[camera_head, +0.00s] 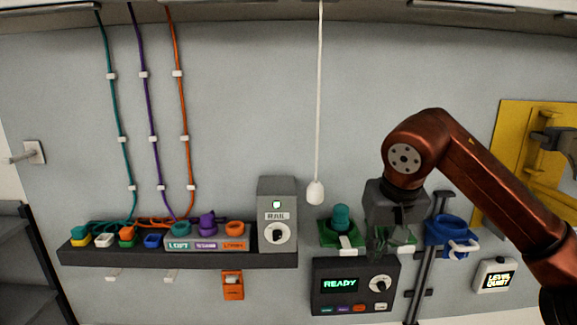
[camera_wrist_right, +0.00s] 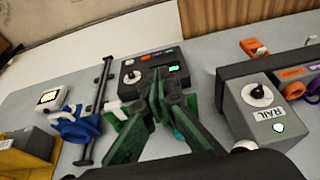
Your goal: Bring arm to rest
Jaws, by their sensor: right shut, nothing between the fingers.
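My right gripper (camera_head: 384,250) hangs from the reddish-brown arm that comes in from the right, in front of the wall panel. Its dark fingers are shut with nothing between them. In the right wrist view the gripper (camera_wrist_right: 160,103) points towards the dark console with the green display. Green holder parts with white levers show close around the fingers; whether they touch cannot be told. My left gripper is in neither view.
The READY console (camera_head: 355,285) is below the gripper. A teal-topped green holder (camera_head: 341,232) is left of it, a blue holder (camera_head: 447,232) right. The RAIL box (camera_head: 277,215), shelf (camera_head: 180,256), hanging white cord (camera_head: 319,110) and yellow panel (camera_head: 508,150) surround it.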

